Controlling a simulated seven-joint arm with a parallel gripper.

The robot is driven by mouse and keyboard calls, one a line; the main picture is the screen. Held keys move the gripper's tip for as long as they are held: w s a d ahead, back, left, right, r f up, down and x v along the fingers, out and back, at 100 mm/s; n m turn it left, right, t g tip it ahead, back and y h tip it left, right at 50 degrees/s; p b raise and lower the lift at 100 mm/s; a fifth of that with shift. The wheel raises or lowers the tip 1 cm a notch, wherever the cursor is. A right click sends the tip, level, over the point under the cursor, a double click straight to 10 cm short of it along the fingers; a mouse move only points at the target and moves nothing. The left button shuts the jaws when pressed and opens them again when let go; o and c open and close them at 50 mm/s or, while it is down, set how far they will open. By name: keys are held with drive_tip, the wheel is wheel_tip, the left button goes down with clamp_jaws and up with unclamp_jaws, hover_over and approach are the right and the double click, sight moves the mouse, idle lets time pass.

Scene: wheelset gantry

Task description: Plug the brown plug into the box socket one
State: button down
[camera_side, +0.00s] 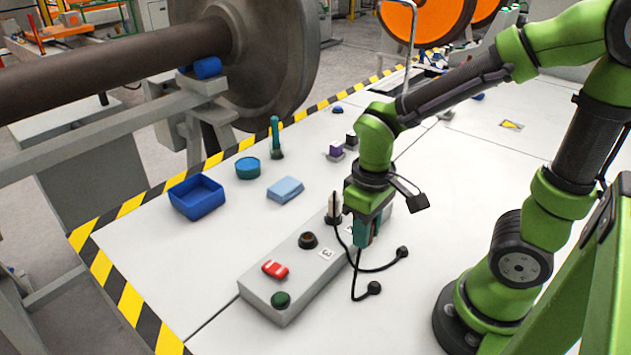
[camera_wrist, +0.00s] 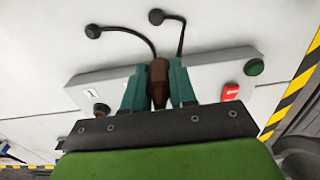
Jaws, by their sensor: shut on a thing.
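The brown plug (camera_wrist: 158,78) shows in the wrist view between the two teal fingers of my gripper (camera_wrist: 158,92), which is shut on it. In the side view my gripper (camera_side: 364,235) is low over the right part of the grey socket box (camera_side: 270,284) and hides the plug. The box also shows in the wrist view (camera_wrist: 210,68), behind the fingers. A dark round socket (camera_wrist: 101,110) and a number label (camera_wrist: 92,93) show left of the fingers. I cannot tell whether the plug touches the box or which socket lies under it.
The box carries a red switch (camera_side: 275,269), a green button (camera_side: 281,299) and a dark socket (camera_side: 308,240) by label 3. Two black cables with round ends (camera_side: 402,252) lie right of it. A blue tray (camera_side: 197,197) and light blue block (camera_side: 286,189) stand behind.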

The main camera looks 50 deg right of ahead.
drive_tip(key=w+d+r+m, duration=0.2)
drive_tip(key=w+d+m, duration=0.1)
drive_tip(key=w+d, duration=0.3)
drive_tip(key=w+d+r+m, duration=0.2)
drive_tip(key=w+d, duration=0.4)
drive_tip(key=d, duration=0.4)
drive_tip(key=shift+m, duration=0.5)
drive_tip(key=shift+f, duration=0.15)
drive_tip(key=shift+f, duration=2.85)
drive_tip(key=shift+f, duration=1.35)
drive_tip(key=c, duration=0.8)
unclamp_jaws()
